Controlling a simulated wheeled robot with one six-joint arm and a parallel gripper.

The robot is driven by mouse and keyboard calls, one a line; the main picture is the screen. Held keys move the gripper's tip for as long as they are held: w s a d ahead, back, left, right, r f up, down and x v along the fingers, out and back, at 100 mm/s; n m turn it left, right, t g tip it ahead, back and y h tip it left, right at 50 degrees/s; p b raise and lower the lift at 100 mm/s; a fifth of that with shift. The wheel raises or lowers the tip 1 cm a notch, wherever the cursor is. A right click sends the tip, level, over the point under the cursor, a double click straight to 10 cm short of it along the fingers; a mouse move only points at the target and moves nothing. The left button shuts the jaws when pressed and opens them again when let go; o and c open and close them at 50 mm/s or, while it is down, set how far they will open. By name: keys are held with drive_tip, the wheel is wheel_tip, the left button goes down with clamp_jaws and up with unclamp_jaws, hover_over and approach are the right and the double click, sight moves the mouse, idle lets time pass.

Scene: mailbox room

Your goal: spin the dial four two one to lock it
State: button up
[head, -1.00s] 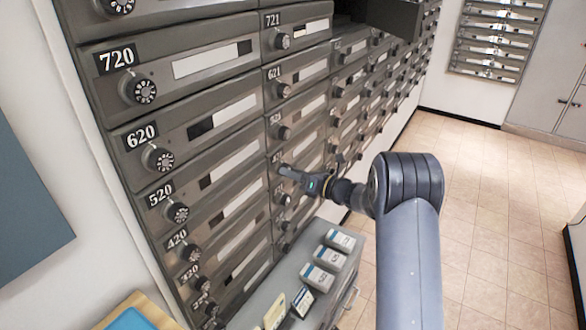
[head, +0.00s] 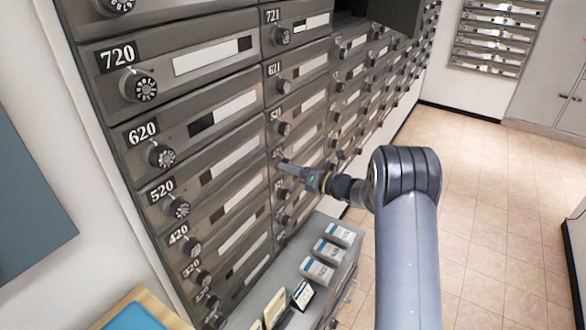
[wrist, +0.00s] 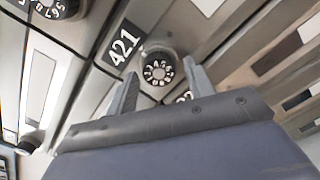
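The 421 dial (wrist: 158,72) is a round black knob with white numerals, beside a black plate (wrist: 123,42) marked 421 in the wrist view. My gripper (wrist: 160,68) is open, with one finger on each side of the dial and a small gap showing on both sides. I cannot tell how far the fingertips reach along the dial. In the head view my gripper (head: 284,163) is at the second column of mailboxes, by the 421 row, and hides most of this dial. The 421 mailbox door looks closed.
Dials 420 (head: 192,247) and 520 (head: 178,208) are in the left column; dial 521 (head: 284,128) is above my gripper. An open door (head: 393,16) sticks out higher up. A grey cabinet (head: 262,309) with several small boxes stands below. The tiled floor (head: 490,200) at right is clear.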

drive_tip(key=shift+o, duration=0.5)
drive_tip(key=shift+d, duration=0.15)
drive_tip(key=b+v, duration=0.1)
drive_tip(key=v, duration=0.9)
drive_tip(key=shift+s+d, duration=0.25)
drive_tip(key=x, duration=1.1)
drive_tip(key=shift+p, duration=0.3)
